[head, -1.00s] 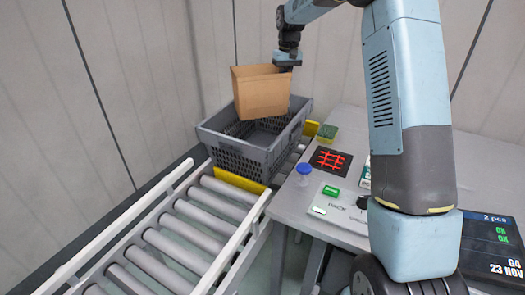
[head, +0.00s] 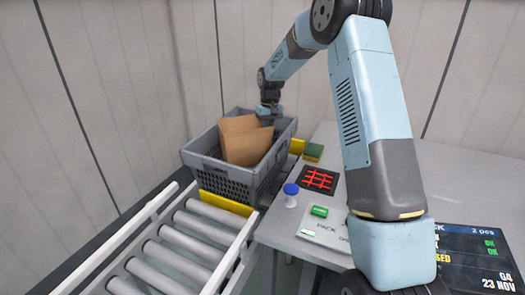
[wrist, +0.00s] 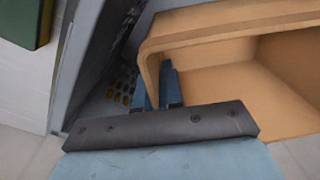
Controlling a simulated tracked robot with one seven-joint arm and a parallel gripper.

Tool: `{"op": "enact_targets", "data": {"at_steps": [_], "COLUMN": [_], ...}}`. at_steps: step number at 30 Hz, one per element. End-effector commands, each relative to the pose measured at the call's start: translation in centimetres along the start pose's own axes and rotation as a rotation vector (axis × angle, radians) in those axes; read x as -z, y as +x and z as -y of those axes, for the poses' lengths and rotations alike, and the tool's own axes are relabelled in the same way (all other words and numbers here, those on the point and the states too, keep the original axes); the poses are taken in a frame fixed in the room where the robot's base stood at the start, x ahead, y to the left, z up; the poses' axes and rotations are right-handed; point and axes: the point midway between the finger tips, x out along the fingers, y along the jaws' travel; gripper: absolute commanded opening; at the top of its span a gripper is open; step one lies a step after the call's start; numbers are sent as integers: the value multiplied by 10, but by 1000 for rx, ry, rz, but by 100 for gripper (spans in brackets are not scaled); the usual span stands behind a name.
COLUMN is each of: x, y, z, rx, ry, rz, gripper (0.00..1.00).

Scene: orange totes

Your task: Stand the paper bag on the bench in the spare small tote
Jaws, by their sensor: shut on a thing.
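The brown paper bag (head: 246,143) is inside the grey small tote (head: 228,182), its top above the tote's rim and its body slightly tilted. The tote stands at the far end of the roller conveyor. My gripper (head: 267,119) is shut on the bag's upper right edge. In the wrist view the open-topped bag (wrist: 220,45) fills the upper right, and my gripper (wrist: 170,95) grips its wall. The tote's wall (wrist: 85,60) shows to the left there. The bag's base is hidden, so I cannot tell whether it touches the tote floor.
The conveyor rollers (head: 180,240) run toward the front left. A dark screen (head: 470,258) stands front right.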

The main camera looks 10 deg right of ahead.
Motion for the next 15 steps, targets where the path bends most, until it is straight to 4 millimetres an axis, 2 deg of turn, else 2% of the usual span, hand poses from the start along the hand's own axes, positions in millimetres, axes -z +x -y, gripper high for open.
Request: {"op": "enact_targets", "data": {"at_steps": [3, 10, 15], "x": [0, 0, 0], "y": [14, 29, 51], "z": [0, -1, -2], "rx": [1, 1, 1], "ry": [0, 1, 1], "rz": [1, 1, 1], "gripper": [0, 0, 0]}}
